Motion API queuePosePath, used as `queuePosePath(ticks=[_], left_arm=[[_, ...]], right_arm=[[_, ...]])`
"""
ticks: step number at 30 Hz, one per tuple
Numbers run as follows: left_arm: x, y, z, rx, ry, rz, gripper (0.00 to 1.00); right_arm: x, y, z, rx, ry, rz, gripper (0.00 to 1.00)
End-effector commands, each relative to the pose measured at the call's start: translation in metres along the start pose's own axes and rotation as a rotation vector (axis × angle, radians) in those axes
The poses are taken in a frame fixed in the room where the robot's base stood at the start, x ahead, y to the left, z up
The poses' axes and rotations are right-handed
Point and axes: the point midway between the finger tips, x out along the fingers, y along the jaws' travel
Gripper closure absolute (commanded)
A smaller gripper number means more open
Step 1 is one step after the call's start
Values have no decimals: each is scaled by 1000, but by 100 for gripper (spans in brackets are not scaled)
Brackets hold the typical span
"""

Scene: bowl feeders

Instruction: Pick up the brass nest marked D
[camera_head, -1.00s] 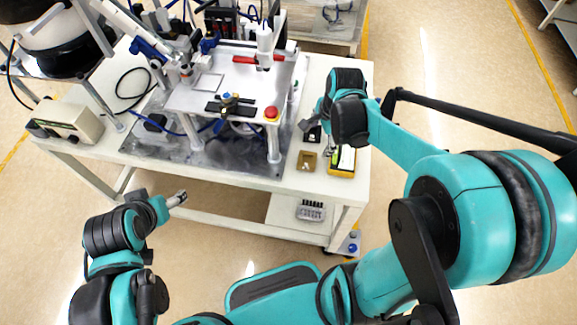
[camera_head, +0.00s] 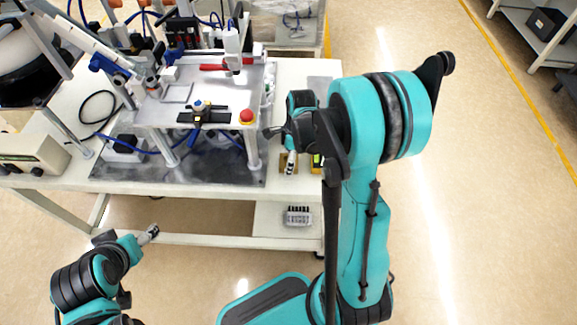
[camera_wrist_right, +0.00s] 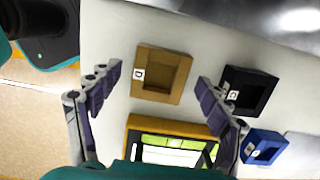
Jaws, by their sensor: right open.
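The brass nest (camera_wrist_right: 149,91) is a square brass-coloured block with a recess and a white label that seems to read D. It lies on the white table in the right wrist view. My right gripper (camera_wrist_right: 158,75) is open, with one finger to each side of the brass nest. The fingers look apart from it, and its height above the table is hard to judge. In the head view my right gripper (camera_head: 290,163) is over the nest and partly hides it. My left gripper (camera_head: 149,233) is low in front of the table; its jaws are too small to read.
A black nest (camera_wrist_right: 236,97) and a blue nest (camera_wrist_right: 262,147) lie right of the right finger. A yellow-framed device (camera_wrist_right: 182,128) lies close below the brass nest. The fixture with a red button (camera_head: 247,117) stands left. The table's right edge is close.

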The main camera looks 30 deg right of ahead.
Motion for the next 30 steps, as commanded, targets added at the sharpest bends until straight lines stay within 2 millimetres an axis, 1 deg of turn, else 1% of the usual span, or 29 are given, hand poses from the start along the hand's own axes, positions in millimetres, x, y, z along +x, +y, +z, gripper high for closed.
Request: queuePosePath(ticks=[1,6,7,8,9,11,12,14,15,23,26,30], left_arm=[[2,0,1,0,0,0,26],[0,0,0,0,0,0,26],[0,0,0,0,0,0,26],[0,0,0,0,0,0,26],[0,0,0,0,0,0,26],[0,0,0,0,0,0,26],[0,0,0,0,0,0,26],[0,0,0,0,0,0,26],[0,0,0,0,0,0,26],[0,0,0,0,0,0,26],[-3,0,-2,0,0,0,26],[-10,0,-8,0,0,0,26]], right_arm=[[3,0,0,0,0,0,22],[2,0,0,0,0,0,22],[2,0,0,0,0,0,28],[2,0,0,0,0,0,35],[2,0,0,0,0,0,46],[2,0,0,-1,0,0,62],[2,0,0,-1,0,0,72],[2,0,0,-1,0,0,88],[2,0,0,-1,0,0,92],[0,0,0,-1,0,0,92],[-5,0,1,-1,0,0,92],[-22,1,3,-1,0,0,92]])
